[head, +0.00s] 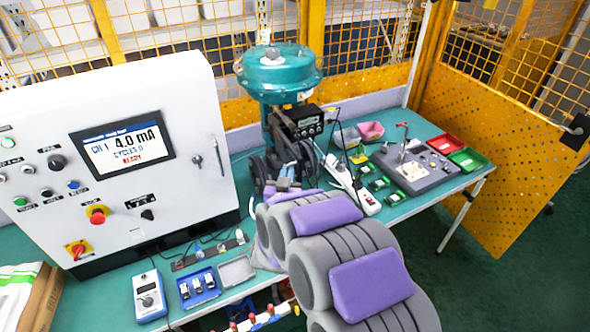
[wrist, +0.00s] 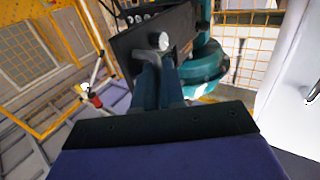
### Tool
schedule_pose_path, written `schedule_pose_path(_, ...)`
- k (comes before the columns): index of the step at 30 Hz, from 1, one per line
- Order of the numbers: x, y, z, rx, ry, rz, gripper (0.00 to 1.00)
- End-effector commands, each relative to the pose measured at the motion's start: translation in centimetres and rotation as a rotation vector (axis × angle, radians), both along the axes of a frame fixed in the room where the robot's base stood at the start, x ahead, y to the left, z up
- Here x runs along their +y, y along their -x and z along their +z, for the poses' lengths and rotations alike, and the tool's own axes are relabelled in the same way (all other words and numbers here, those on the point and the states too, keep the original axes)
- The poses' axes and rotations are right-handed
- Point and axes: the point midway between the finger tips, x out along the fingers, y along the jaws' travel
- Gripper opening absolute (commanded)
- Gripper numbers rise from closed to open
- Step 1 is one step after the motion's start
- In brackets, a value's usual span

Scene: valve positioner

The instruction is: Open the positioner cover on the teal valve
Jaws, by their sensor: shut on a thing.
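The teal valve (head: 280,72) stands on the bench with its round top up. The black positioner (head: 305,122), with a small display, is mounted on its front. In the wrist view, the dark positioner cover (wrist: 130,42) is close ahead, with a round silver knob (wrist: 158,41) on it. My gripper (wrist: 157,64) is shut at the cover's lower edge, just below the knob. The fingertips hide the exact grip point. In the head view, my arm partly hides the gripper below the positioner. I cannot tell how far the cover stands open. The teal valve body (wrist: 205,68) is right of the fingers.
A white control cabinet (head: 190,90) stands left of the valve. Right of it on the bench are a grey test board (head: 415,168), a red bin (head: 445,146) and a green bin (head: 466,160). Yellow mesh fencing (head: 495,120) closes the back and right. Cables lie near the valve.

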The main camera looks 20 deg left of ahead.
Motion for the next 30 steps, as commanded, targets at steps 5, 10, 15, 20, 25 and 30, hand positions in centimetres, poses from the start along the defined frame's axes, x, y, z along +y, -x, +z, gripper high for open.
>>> schedule_pose_path(5,0.51,0.24,0.50,-0.009,-0.005,0.003,0.00)
schedule_pose_path(10,0.59,0.32,0.44,-0.008,-0.004,0.002,0.00)
schedule_pose_path(15,0.54,0.31,0.41,-0.008,-0.004,0.002,0.00)
schedule_pose_path(20,0.53,0.30,0.39,-0.007,-0.004,0.001,0.00)
schedule_pose_path(25,0.47,0.33,0.26,-0.004,-0.003,0.000,0.25)
schedule_pose_path(30,0.34,0.33,0.08,0.000,-0.002,-0.001,0.34)
